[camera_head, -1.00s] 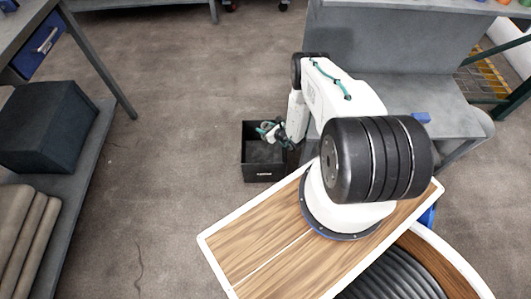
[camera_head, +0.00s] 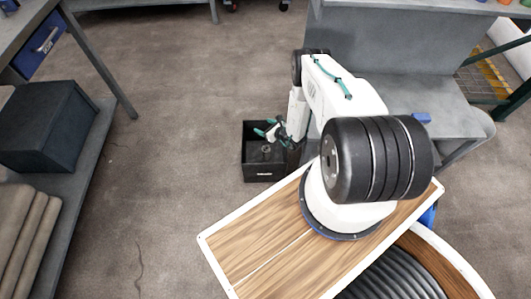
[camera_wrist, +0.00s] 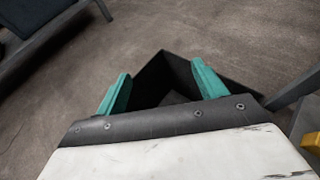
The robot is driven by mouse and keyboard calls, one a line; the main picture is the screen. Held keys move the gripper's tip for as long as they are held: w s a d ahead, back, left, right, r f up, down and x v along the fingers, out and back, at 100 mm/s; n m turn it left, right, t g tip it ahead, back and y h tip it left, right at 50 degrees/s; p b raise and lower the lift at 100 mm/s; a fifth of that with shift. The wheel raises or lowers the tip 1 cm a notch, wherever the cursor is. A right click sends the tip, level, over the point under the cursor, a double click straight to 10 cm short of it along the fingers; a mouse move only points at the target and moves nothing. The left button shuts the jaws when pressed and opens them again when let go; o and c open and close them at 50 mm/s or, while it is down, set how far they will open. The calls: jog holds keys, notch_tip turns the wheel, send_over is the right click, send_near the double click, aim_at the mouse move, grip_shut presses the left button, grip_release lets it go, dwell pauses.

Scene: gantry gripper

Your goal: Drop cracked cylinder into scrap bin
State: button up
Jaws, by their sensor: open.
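The black scrap bin (camera_head: 250,172) stands on the floor left of my base, open at the top. A small grey cylinder (camera_head: 266,150) shows inside the bin, below my gripper; its crack is too small to make out. My gripper (camera_head: 268,131), with green fingers, is over the bin, open and empty. In the wrist view the fingers of my gripper (camera_wrist: 162,88) are wide apart over the dark inside of the bin (camera_wrist: 235,80). My wrist hides the near part of the bin there.
A grey workbench (camera_head: 420,95) stands behind my arm on the right. A shelf with a dark box (camera_head: 45,125) and rolls (camera_head: 30,230) is at the left. The floor between the shelf and the bin is clear.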

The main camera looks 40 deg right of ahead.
jog(key=s+a+r, duration=0.1)
jog(key=s+a, duration=0.1)
jog(key=s, duration=0.5)
jog(key=s+a+r, duration=0.2)
jog(key=s, duration=0.6)
jog(key=shift+s+a+r, duration=0.15)
jog(key=shift+s+r, duration=0.05)
jog(key=shift+r, duration=0.05)
